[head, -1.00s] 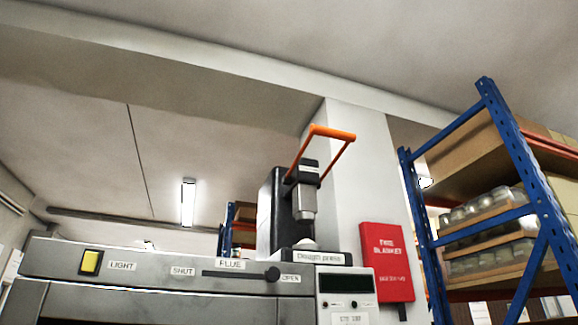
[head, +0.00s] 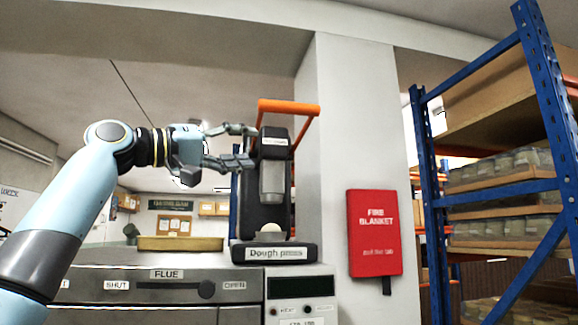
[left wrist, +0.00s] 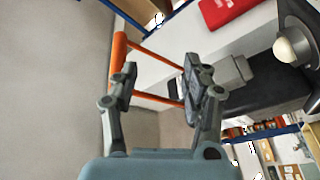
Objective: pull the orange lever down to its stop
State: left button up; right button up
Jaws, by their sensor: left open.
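The orange lever (head: 288,107) is a U-shaped handle raised above the black dough press (head: 275,252). My left gripper (head: 252,147) is open and empty, at the left of the press head, with its fingertips just below and left of the lever's crossbar. In the left wrist view the lever (left wrist: 117,50) lies beyond the open fingers (left wrist: 160,70). Its crossbar runs partly behind the left finger, and its side arms reach right toward the press. I cannot tell whether a finger touches it. My right gripper is not in view.
A yellowish tray (head: 180,243) lies left of the press. A red fire blanket (head: 374,232) hangs on the pillar at right, before a blue rack (head: 560,130) of jars.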

pick_arm(q)
jog(key=h, duration=0.2)
send_near(290, 108)
jog(key=w+r, duration=0.1)
jog(key=r, duration=0.1)
jog(key=shift+m+g, duration=0.3)
jog(key=p+x, duration=0.1)
jog(key=x, duration=0.2)
jog(key=p+x, duration=0.4)
jog(key=x, duration=0.1)
jog(key=shift+w+d+f, duration=0.2)
jog(key=shift+w+d, duration=0.05)
jog(key=shift+w, duration=0.15)
jog(key=shift+w+d, duration=0.35)
jog(key=shift+w, duration=0.05)
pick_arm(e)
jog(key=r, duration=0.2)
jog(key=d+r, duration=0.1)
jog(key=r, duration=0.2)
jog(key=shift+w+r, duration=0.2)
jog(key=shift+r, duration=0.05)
pick_arm(q)
grip_shut()
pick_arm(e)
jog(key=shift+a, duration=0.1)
